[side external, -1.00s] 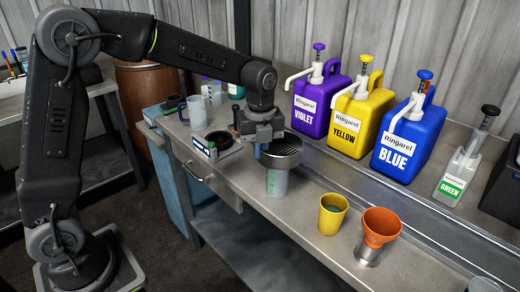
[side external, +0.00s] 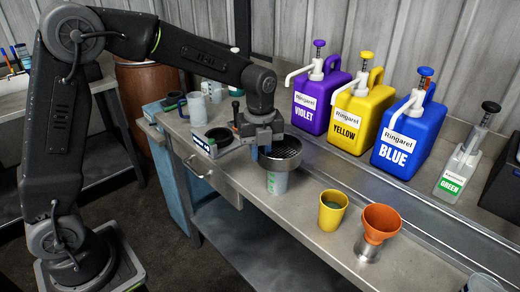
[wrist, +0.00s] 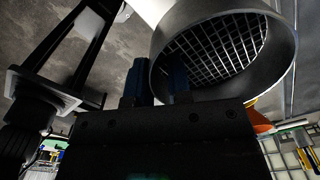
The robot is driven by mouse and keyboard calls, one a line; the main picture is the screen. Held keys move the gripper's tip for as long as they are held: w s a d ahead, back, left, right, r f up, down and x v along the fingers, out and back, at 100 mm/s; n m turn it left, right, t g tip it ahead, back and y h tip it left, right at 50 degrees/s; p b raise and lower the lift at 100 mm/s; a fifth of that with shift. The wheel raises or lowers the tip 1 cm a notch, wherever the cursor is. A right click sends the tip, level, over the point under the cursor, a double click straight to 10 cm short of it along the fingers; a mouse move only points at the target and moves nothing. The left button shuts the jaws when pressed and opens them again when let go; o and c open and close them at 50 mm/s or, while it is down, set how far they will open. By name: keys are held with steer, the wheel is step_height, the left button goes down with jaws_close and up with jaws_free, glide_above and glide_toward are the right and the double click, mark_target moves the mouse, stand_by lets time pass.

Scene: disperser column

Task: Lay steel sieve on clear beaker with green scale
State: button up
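The steel sieve (side external: 288,149) is a round metal ring with a mesh, seen over the clear beaker with green scale (side external: 277,183), which stands upright on the bench. From the side I cannot tell whether the sieve touches the beaker's rim. The sieve fills the upper right of the wrist view (wrist: 225,50). My gripper (side external: 263,152) is at the left edge of the sieve, its blue fingers at the ring's wall. In the wrist view my gripper (wrist: 160,82) appears shut on that wall, which partly hides one finger. The beaker is not clearly visible there.
A yellow cup (side external: 332,212) and an orange funnel (side external: 381,223) on a metal base stand to the right. Violet (side external: 320,100), yellow (side external: 357,118), blue (side external: 409,135) and green-labelled (side external: 458,172) dispensers line the back. A scale-like device (side external: 212,141) stands left of the sieve.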

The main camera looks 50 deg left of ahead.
steer(key=shift+o, duration=0.6)
step_height(320, 180, up, 13)
steer(key=s+f+n+t, duration=0.2)
steer(key=s+n, duration=0.9)
steer(key=n, duration=0.1)
steer(key=s+a+f+n+t, duration=0.1)
steer(key=s+f+n+t, duration=0.1)
steer(key=s+n, duration=0.9)
steer(key=shift+s+a+n+t, duration=0.15)
steer(key=shift+a+n+t, duration=0.1)
steer(key=shift+n+t, duration=0.4)
